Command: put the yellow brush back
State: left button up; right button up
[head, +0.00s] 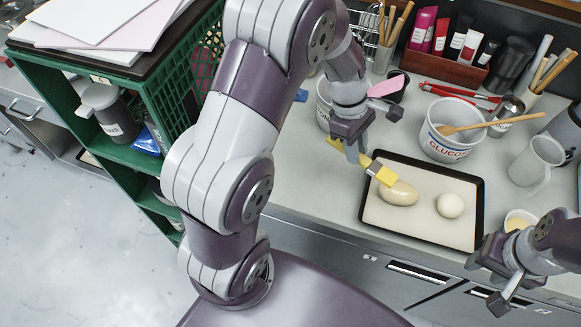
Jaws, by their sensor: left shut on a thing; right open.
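The yellow brush (383,174) is held in my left gripper (356,150), which is shut on it. The brush lies slanted, with its yellow and pale head toward the lower right, over the upper left part of the dark-rimmed tray (480,210). The head overlaps a tan oval piece (398,194) in the view; I cannot tell whether they touch. A paler round piece (450,205) lies beside it on the tray. My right gripper (508,285) is open and empty at the lower right, in front of the counter.
A white GLUCOSE tub (437,140) with a wooden spoon stands behind the tray. Another white tub (321,105) is partly hidden by my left arm. A small bowl (519,220), a grey jug (535,162) and a red tube box (446,68) crowd the counter. A green rack (120,150) stands left.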

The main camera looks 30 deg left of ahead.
pick_arm(q)
jog(key=p, duration=0.2)
send_over(308, 170)
jog(key=a, duration=0.1)
jog(key=shift+m+h, duration=0.3)
jog(key=f, duration=0.6)
jog(key=shift+w+a+f, duration=0.1)
jog(key=shift+w+f, duration=0.15)
jog(key=shift+f, duration=0.1)
jog(key=shift+a+f, duration=0.1)
jog(key=shift+f, duration=0.3)
notch_tip(308, 170, down, 3)
jog(key=shift+s+r, duration=0.1)
jog(key=shift+f, duration=0.4)
jog(key=o, duration=0.9)
jog(key=shift+f, duration=0.1)
